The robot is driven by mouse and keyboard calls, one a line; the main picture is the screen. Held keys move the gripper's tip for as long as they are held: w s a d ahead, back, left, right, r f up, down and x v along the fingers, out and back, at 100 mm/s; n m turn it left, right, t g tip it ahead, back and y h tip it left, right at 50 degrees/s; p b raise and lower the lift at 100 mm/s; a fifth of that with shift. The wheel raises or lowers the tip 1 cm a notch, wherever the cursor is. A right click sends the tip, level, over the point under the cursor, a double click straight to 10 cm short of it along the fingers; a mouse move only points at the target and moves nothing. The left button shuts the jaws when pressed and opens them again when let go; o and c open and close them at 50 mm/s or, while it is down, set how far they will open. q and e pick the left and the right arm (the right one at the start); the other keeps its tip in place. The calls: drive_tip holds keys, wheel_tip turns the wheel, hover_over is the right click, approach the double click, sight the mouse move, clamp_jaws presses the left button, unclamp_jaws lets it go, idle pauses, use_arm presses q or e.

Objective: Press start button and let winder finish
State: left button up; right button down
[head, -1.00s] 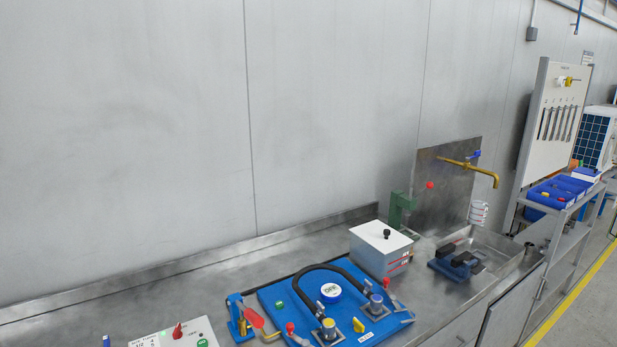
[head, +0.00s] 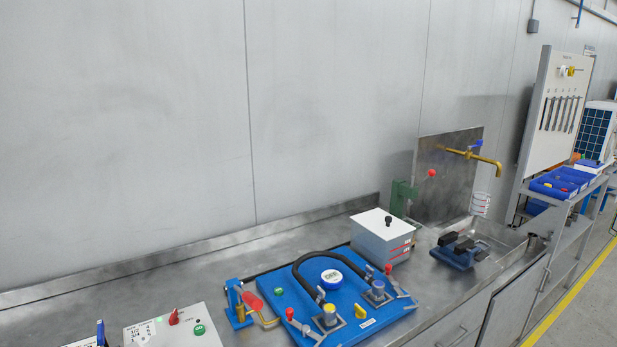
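A light control panel (head: 175,330) sits at the bottom left of the head view, cut off by the frame edge. It carries a round green button (head: 199,329) and a red knob (head: 173,317), with small labels and what looks like a display to their left. Which device is the winder I cannot tell. Neither of my grippers shows in the head view.
A blue board (head: 290,299) with a black hose, gauge and valves lies on the steel bench. Behind it stand a grey-white box (head: 383,236), a blue vise (head: 460,252) and a brass tap (head: 485,160). The bench behind the panel is clear.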

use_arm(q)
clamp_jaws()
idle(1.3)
